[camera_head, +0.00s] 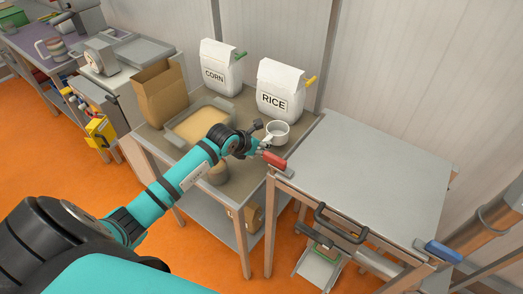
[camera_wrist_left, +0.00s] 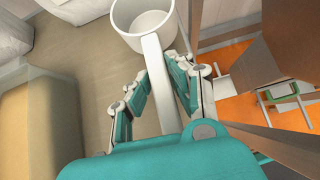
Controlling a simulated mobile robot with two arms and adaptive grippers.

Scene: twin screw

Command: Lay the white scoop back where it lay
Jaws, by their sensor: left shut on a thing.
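The white scoop (camera_head: 278,131) is a round cup with a straight handle. In the left wrist view the white scoop (camera_wrist_left: 146,22) has its cup at the top and its handle running down between my fingers. My left gripper (camera_head: 258,146) is shut on the handle; it also shows in the left wrist view (camera_wrist_left: 153,78). My right gripper is not in view.
A corn bag (camera_head: 220,68), a brown paper bag (camera_head: 160,94) and a tray of grain (camera_head: 191,127) stand on the same table. A round container (camera_head: 217,173) is near its front edge. A bare grey-topped table (camera_head: 370,165) adjoins on the right, with a red-handled tool (camera_head: 274,160) at its near left corner.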

